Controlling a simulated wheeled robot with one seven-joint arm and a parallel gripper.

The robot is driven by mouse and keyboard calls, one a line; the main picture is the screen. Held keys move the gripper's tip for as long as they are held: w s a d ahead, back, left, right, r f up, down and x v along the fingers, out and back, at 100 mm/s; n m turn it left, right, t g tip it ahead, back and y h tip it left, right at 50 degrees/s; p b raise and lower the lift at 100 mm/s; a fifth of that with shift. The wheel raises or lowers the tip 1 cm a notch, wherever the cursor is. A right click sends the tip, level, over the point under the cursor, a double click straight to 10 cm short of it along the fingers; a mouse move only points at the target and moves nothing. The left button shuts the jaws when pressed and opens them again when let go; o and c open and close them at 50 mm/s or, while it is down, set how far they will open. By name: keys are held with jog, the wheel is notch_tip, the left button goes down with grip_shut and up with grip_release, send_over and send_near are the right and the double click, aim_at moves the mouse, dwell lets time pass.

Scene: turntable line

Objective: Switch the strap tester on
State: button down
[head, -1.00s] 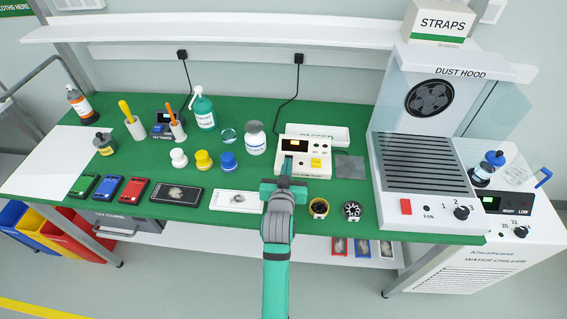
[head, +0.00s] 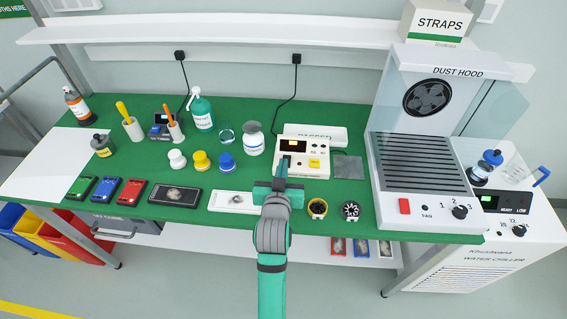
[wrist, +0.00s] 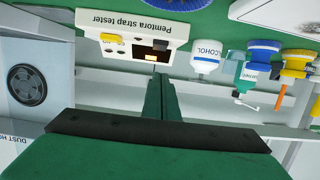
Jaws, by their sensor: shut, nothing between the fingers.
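The strap tester (head: 321,171) is a cream box at the middle right of the green bench. It has a dark display (head: 292,146) with an amber patch, small controls beside it and a yellow button (head: 314,163). In the wrist view the tester (wrist: 145,27) appears upside down, with its name on the front edge. The yellow button (wrist: 111,38) and the display also show there. My gripper (head: 283,163) is shut and empty, its fingers over the tester's left part. In the wrist view the fingertips (wrist: 159,76) lie just below the display; I cannot tell whether they touch.
A grey pad (head: 348,167) lies right of the tester, and a white tray (head: 330,132) stands behind. A white bottle (head: 253,140) is close on the left. The dust hood (head: 428,205) blocks the right.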

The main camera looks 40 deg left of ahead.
jog(key=v, duration=0.4)
jog(key=f+v, duration=0.1)
jog(key=v, duration=0.1)
jog(key=shift+d, duration=0.1)
jog(key=shift+s+d+r, duration=0.15)
jog(key=shift+s+d, duration=0.1)
jog(key=shift+s, duration=0.35)
jog(key=shift+m+t+h, duration=0.5)
jog(key=shift+m+h, duration=0.4)
jog(key=s+d+f, duration=0.1)
jog(key=d+f, duration=0.1)
jog(key=d, duration=0.1)
jog(key=s+d+f, duration=0.1)
jog(key=d+f, duration=0.1)
jog(key=d, duration=0.1)
jog(key=s+d+f, duration=0.1)
jog(key=d+f, duration=0.1)
jog(key=d, duration=0.1)
jog(key=shift+s+d+f, duration=0.1)
jog(key=shift+d+f, duration=0.2)
jog(key=s+d+f+m+t+h, duration=0.1)
jog(key=s+d+m+h, duration=0.3)
jog(key=s+d, duration=1.6)
jog(key=s+f+h, duration=0.1)
jog(key=s+h, duration=0.1)
jog(key=s, duration=0.1)
jog(key=shift+f+m+t, duration=0.3)
jog(key=shift+f, duration=0.05)
